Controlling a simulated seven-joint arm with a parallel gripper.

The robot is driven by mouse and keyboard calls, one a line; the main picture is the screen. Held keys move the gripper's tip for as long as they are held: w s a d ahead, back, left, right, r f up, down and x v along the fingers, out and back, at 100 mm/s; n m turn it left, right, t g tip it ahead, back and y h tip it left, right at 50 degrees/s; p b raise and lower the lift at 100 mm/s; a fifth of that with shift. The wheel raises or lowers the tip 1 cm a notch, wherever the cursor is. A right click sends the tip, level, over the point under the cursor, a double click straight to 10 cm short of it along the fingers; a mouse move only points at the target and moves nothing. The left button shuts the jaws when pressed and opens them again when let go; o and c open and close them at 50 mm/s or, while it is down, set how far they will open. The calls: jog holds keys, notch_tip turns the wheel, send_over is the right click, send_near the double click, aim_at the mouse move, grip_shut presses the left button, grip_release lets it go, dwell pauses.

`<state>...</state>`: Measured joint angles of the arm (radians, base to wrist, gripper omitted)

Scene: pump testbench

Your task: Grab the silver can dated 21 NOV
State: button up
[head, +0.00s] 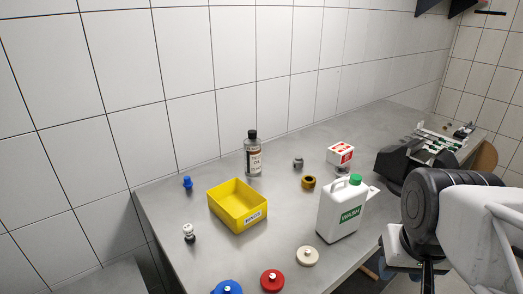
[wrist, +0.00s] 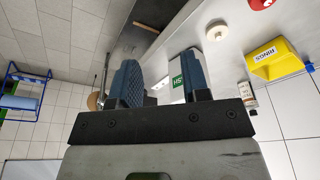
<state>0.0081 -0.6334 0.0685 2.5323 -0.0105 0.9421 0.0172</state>
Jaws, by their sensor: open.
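I cannot make out any can with a readable 21 NOV date in either view. In the head view, a small silvery round thing (head: 343,170) shows partly under or behind a red-and-white box; I cannot tell whether it is a can. My gripper (wrist: 160,75) is open in the wrist view, its two blue ridged fingers apart with nothing held between them. In the head view my arm fills the lower right, and its fingers are not clearly seen.
On the grey bench stand a white WASH jug (head: 340,212), a yellow bin (head: 225,214), a dark-capped bottle (head: 253,158), a red-and-white box (head: 341,152), a brass ring (head: 308,183), a grey fitting (head: 298,162) and coloured round caps. The bench's middle is partly clear.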

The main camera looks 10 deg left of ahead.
dwell(0.4)
jog(key=o, duration=1.1)
jog(key=shift+r, duration=0.1)
